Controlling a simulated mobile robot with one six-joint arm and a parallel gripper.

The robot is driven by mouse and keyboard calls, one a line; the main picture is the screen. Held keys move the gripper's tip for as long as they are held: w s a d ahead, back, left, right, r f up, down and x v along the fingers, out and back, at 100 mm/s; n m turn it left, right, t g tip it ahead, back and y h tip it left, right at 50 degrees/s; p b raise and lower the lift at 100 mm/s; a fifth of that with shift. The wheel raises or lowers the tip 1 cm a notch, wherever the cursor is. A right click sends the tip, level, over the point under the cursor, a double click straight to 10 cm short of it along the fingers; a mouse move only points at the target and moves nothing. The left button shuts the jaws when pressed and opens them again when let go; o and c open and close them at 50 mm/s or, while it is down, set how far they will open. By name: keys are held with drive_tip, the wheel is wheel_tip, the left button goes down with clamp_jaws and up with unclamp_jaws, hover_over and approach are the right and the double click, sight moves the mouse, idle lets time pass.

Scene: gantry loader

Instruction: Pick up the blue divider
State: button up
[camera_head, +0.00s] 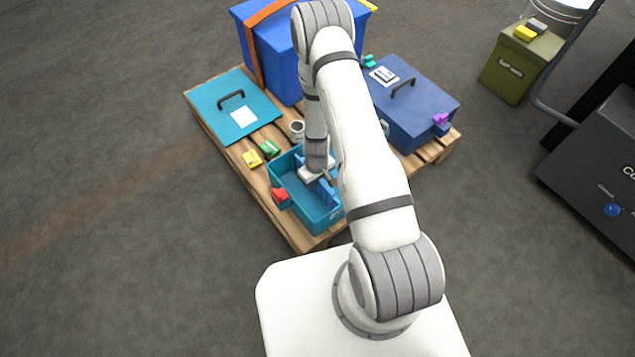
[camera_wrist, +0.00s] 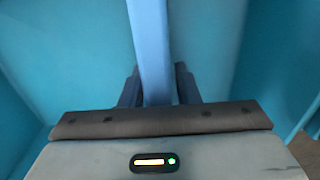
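The blue divider (camera_head: 327,193) stands inside the teal bin (camera_head: 317,223) on the pallet. In the wrist view the divider (camera_wrist: 150,45) runs up the middle of the picture as a pale blue strip. My gripper (camera_wrist: 157,88) reaches down into the bin, with one dark finger on each side of the divider. The fingers are close together and appear shut on it; the contact itself is partly hidden by the gripper body. In the head view my arm hides part of the bin and the fingertips.
A red clip (camera_head: 280,195) sits on the bin's left wall. Yellow (camera_head: 252,159) and green (camera_head: 270,149) pieces and a cup (camera_head: 297,130) are behind it. A teal lid (camera_head: 235,107), blue box (camera_head: 272,50) and blue case (camera_head: 412,110) share the wooden pallet (camera_head: 247,180).

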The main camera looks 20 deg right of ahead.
clamp_jaws()
drive_tip(key=shift+r, duration=0.1)
wheel_tip(320, 180, up, 18)
drive_tip(key=p, duration=1.8)
drive_tip(key=w+d+f+b, duration=0.1)
drive_tip(key=d+b, duration=0.5)
drive_tip(key=b, duration=1.2)
drive_tip(key=shift+w+d+f, duration=0.2)
drive_tip(key=shift+w+f, duration=0.05)
drive_tip(key=shift+w, duration=0.65)
